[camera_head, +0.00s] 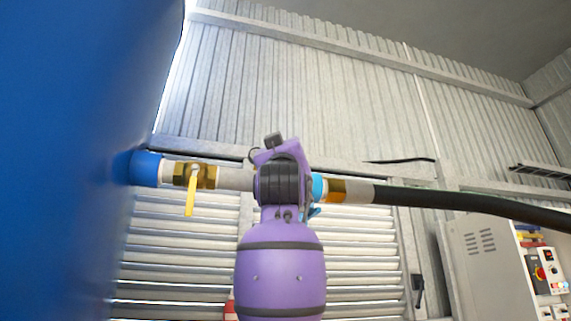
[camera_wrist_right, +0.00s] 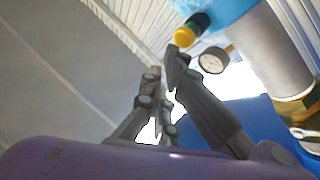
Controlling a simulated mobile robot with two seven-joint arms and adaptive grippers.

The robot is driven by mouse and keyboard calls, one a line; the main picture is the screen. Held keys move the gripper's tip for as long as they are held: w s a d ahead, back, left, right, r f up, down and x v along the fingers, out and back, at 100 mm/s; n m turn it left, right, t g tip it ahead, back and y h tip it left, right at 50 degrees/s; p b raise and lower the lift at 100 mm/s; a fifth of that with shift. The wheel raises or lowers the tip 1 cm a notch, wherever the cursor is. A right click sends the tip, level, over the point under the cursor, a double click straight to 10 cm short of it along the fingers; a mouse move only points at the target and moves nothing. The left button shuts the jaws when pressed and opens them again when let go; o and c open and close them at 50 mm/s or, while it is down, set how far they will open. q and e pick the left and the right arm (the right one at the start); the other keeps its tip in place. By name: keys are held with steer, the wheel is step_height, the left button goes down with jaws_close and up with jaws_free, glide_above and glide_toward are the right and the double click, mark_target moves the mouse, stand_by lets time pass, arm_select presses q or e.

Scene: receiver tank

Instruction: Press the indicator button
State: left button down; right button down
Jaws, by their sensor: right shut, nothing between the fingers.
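The indicator button (camera_wrist_right: 184,37) shows in the right wrist view as a yellow cap on a short dark cylinder, fixed to a light blue body. My right gripper (camera_wrist_right: 164,74) is shut and empty. One fingertip appears just below the yellow cap in the picture; I cannot tell whether they touch. In the head view the button is not visible, and my own purple arm covers the middle of the pipe and hides the right gripper's fingers. My left gripper is in neither view.
A round gauge (camera_wrist_right: 212,61) sits close right of the fingers. A pipe with a yellow-lever valve (camera_head: 191,190) joins the blue tank (camera_head: 80,150); a black hose (camera_head: 470,203) leads right. A control cabinet (camera_head: 490,265) stands at the lower right.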

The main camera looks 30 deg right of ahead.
steer(key=shift+s+a, duration=0.2)
steer(key=shift+s, duration=0.6)
steer(key=shift+s+a, duration=0.2)
steer(key=shift+s, duration=0.65)
steer(key=shift+s+a, duration=0.2)
steer(key=shift+s, duration=0.6)
steer(key=shift+f, duration=0.1)
